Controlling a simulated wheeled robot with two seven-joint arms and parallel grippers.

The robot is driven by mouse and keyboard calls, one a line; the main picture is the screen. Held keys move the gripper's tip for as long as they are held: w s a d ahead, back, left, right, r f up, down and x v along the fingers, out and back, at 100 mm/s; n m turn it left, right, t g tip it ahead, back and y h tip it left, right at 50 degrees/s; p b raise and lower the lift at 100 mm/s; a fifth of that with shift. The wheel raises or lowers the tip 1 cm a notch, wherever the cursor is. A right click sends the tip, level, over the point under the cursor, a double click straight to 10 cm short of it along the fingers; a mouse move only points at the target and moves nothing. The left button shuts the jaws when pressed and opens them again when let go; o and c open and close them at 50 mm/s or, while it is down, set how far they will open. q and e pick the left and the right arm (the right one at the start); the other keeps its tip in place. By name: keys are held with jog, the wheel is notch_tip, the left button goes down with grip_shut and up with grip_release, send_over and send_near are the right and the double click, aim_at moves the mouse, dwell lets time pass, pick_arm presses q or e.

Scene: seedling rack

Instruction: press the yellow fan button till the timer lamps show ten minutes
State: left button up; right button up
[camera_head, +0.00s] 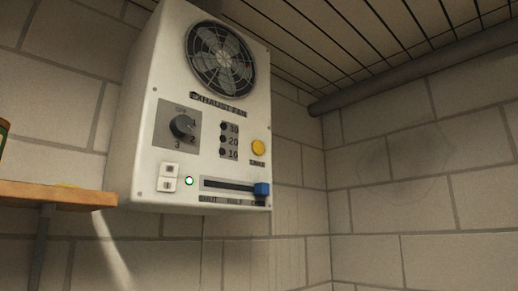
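The yellow fan button (258,148) is on the right side of the white exhaust fan box (150,120), which is mounted on the wall. The timer lamps (223,140) are a column left of the button, marked 30, 20 and 10 from top to bottom. All of these lamps look dark. A small round light (189,181) near the bottom of the panel glows whitish green. Neither of my grippers is in view.
The box also carries a fan grille (221,60), a rotary knob (182,126), a white rocker switch (168,177) and a slider with a blue handle (262,189) at its right end. A wooden shelf (60,194) juts in at left. The space right of the box is clear.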

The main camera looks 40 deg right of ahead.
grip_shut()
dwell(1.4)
